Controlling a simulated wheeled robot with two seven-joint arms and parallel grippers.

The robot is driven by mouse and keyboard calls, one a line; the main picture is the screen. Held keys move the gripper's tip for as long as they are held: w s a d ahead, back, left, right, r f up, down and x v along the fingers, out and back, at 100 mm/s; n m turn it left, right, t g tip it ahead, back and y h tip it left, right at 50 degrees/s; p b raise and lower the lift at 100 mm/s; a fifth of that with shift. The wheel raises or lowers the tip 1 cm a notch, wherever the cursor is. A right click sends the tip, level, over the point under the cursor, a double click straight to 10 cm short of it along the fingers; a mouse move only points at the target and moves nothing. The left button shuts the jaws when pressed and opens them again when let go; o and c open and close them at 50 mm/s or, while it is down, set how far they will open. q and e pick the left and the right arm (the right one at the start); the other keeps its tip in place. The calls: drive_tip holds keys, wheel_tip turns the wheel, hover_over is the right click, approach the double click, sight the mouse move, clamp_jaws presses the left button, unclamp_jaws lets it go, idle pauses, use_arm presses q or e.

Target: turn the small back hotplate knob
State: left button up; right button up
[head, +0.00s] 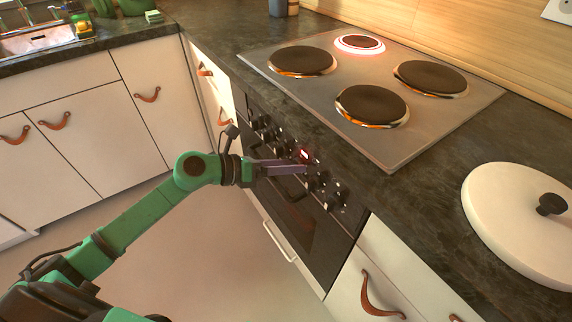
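The stove's control panel (268,150) carries a row of dark knobs on its front. My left gripper (304,167) reaches in from the left, with its fingertips at the middle of this row. They cover the knob there, so I cannot tell whether they grip it or only touch it. A small red light (304,155) glows just above the fingertips. The small back hotplate (360,44) has a bright pink-red ring glowing around it. The other hotplates, such as the front one (372,105), show no such ring. My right gripper is not in view.
The steel hob (400,140) is set in a dark worktop. A round white board or lid with a dark knob (500,220) lies at the right. An oven handle (280,240) and drawers with leather pulls (378,298) are below. The floor at the left is clear.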

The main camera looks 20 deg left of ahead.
use_arm(q)
clamp_jaws()
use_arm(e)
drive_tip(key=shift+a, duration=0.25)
